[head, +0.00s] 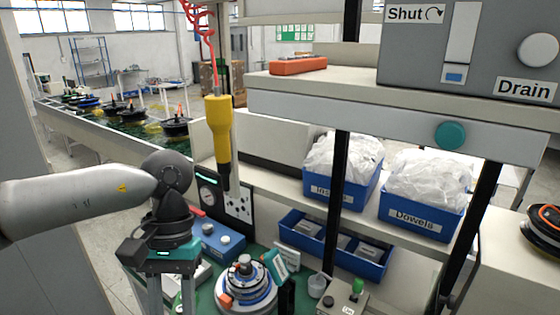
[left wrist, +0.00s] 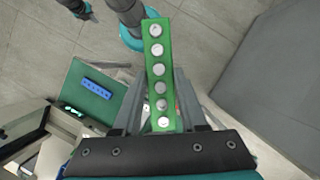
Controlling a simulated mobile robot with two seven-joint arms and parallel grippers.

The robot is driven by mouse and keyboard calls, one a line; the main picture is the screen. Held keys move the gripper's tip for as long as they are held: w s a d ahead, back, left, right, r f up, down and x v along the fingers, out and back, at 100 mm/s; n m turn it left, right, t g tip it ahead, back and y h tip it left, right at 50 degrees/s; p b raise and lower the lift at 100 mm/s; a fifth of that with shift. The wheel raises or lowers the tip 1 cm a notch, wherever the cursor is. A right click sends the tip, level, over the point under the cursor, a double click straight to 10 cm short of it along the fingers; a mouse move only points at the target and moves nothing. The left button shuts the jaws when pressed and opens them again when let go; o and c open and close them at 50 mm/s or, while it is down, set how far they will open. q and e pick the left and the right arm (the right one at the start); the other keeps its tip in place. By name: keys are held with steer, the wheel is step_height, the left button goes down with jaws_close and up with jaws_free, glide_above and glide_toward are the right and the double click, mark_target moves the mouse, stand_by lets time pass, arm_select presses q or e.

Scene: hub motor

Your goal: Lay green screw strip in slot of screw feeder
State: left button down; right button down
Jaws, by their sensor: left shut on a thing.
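My left gripper (head: 172,300) hangs at the lower left of the head view, its fingers running down out of the picture. In the left wrist view it is shut on a green screw strip (left wrist: 168,73). The strip carries several round, pale screw heads in a row and sticks out well beyond the fingers. The strip is not clearly visible in the head view. I cannot tell for sure which thing is the screw feeder, and no slot shows clearly. My right gripper is not in view.
A hub motor (head: 246,292) stands on the green bench. A blue box with a knob (head: 216,241) is behind the gripper. A yellow screwdriver (head: 219,130) hangs above. Blue bins (head: 335,252) and a grey box with a green button (head: 344,301) are to the right.

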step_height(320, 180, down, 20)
steer(key=b, duration=1.8)
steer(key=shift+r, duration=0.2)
